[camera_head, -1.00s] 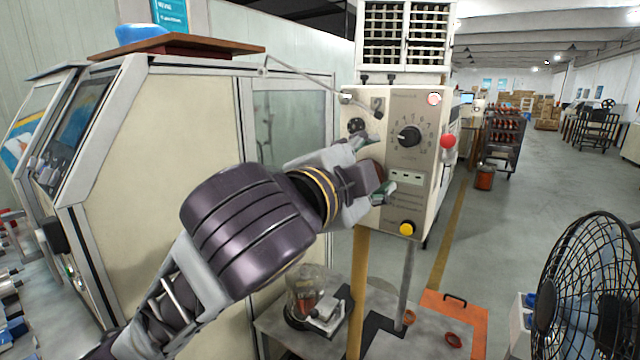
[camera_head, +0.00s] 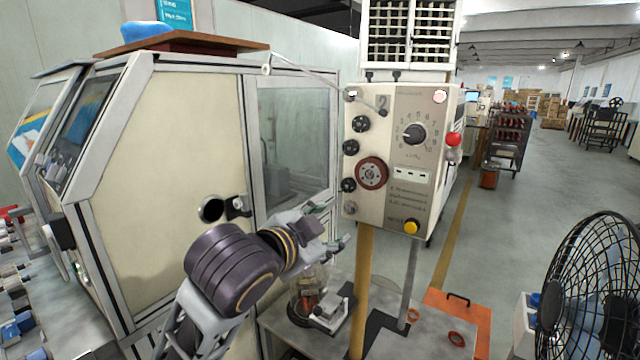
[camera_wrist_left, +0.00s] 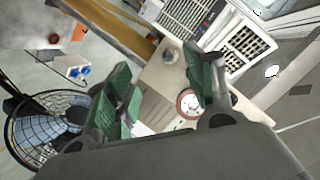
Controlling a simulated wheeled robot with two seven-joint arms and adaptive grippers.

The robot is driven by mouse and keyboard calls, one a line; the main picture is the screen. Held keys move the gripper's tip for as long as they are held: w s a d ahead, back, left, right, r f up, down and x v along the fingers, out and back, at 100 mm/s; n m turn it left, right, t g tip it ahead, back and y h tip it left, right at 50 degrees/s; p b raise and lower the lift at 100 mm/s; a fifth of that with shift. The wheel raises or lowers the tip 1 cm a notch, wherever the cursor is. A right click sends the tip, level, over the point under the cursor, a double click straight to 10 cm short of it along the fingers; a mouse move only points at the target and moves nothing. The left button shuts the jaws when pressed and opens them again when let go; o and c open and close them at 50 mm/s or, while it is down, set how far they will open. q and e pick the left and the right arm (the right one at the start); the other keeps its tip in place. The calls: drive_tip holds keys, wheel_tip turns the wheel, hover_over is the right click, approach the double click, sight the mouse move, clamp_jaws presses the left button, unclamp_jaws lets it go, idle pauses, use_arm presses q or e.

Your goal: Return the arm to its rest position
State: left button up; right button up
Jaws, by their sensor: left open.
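My left gripper (camera_head: 335,228) is open and empty in the head view, with its arm coming up from the lower left. It sits left of and below the control box (camera_head: 412,110), apart from it. The box is cream, with a dial, several black knobs, a red-brown round wheel (camera_head: 371,173) and a yellow button. In the left wrist view, the green-padded fingers (camera_wrist_left: 160,95) are spread with nothing between them touching, and the box face with the wheel (camera_wrist_left: 189,104) shows beyond. My right gripper does not show.
A cream machine cabinet (camera_head: 165,150) with a glass window stands left, close behind my left arm. A glass-covered device (camera_head: 306,300) stands on the low table below the gripper. A yellow post (camera_head: 361,290) carries the box. A fan (camera_head: 590,290) is at the right.

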use_arm(q)
drive_tip(key=s+a+f+n+g+y, duration=0.1)
drive_tip(key=a+f+n+g+y, duration=0.3)
drive_tip(key=f, duration=0.8)
drive_tip(key=s+a+f+n, duration=0.1)
drive_tip(key=a+f+n, duration=0.2)
drive_tip(key=a+f, duration=0.65)
drive_tip(key=s+a+f+n+g+y, duration=0.1)
drive_tip(key=s+a+f+n+g, duration=0.3)
drive_tip(key=s+f, duration=0.6)
drive_tip(key=s+a+f+n+g+y, duration=0.15)
drive_tip(key=s+a+f, duration=0.45)
drive_tip(key=f, duration=0.6)
drive_tip(key=s+f+m+g, duration=0.1)
drive_tip(key=s+f, duration=0.1)
drive_tip(key=f, duration=1.5)
drive_tip(key=s+f, duration=0.2)
drive_tip(key=f, duration=1.4)
drive_tip(key=s+a+f, duration=0.2)
drive_tip(key=s+f, duration=0.8)
drive_tip(key=s, duration=0.1)
drive_tip(key=s+a+f+g, duration=0.1)
drive_tip(key=s+a+f, duration=0.1)
drive_tip(key=s+f, duration=0.8)
drive_tip(key=shift+s, duration=0.35)
